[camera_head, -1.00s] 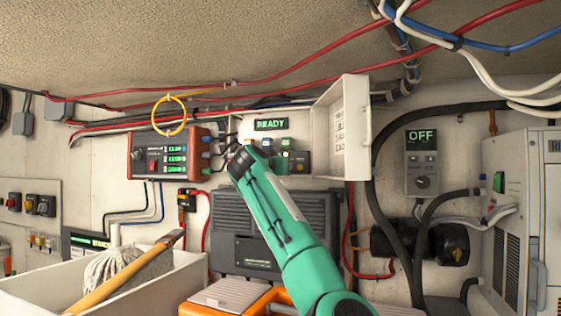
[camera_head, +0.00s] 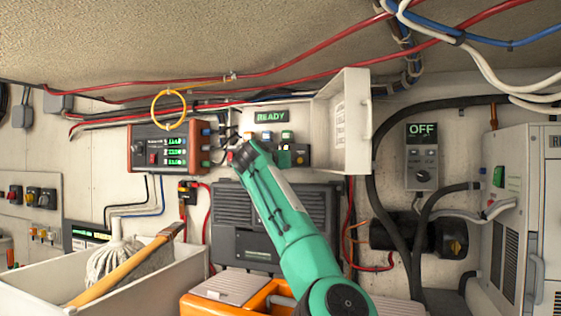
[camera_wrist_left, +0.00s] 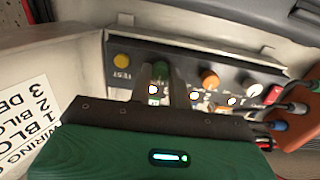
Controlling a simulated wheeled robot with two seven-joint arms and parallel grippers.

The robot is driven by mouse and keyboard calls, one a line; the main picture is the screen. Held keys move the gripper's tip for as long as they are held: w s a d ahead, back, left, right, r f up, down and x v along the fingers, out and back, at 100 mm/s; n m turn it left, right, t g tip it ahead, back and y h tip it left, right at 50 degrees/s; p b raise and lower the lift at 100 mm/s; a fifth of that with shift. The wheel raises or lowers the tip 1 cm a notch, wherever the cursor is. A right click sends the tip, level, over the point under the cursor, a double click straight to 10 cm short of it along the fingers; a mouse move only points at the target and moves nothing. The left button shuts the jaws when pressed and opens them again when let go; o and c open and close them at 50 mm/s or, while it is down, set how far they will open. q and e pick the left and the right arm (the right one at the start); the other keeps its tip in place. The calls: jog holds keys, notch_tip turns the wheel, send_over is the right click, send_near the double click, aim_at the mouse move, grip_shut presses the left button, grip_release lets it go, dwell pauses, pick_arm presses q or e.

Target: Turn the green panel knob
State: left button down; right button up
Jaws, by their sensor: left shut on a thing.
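The green knob (camera_wrist_left: 160,69) sits on a small grey panel (camera_wrist_left: 200,62) in the left wrist view, between a yellow TEST button (camera_wrist_left: 121,60) and an orange knob (camera_wrist_left: 209,78). My left gripper (camera_wrist_left: 162,86) has one finger on each side of the green knob and is shut on it. The fingers hide part of the knob and its markings, so its angle is unclear. In the head view my green arm covers part of this panel (camera_head: 301,146). My right gripper is not in view.
A READY display (camera_head: 271,117) is above the panel, and an open white cover (camera_head: 343,122) stands out at its right. A red-brown meter box (camera_head: 165,148) with cables is to the left. An OFF switch box (camera_head: 421,157) is further right.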

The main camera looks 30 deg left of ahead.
pick_arm(q)
jog(key=shift+n, duration=0.3)
jog(key=shift+a+n, duration=0.1)
jog(key=shift+n, duration=0.5)
jog(key=shift+n+p, duration=0.5)
jog(key=shift+n, duration=0.7)
jog(key=n+p, duration=0.1)
jog(key=n, duration=0.1)
jog(key=shift+n+p, duration=0.35)
jog(key=shift+n, duration=0.05)
jog(key=shift+n+p, duration=0.3)
jog(key=shift+n, duration=0.6)
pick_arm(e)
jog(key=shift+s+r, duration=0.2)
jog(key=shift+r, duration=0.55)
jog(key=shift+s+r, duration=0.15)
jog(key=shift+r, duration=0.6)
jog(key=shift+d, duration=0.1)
pick_arm(q)
jog(key=c, duration=1.3)
grip_release()
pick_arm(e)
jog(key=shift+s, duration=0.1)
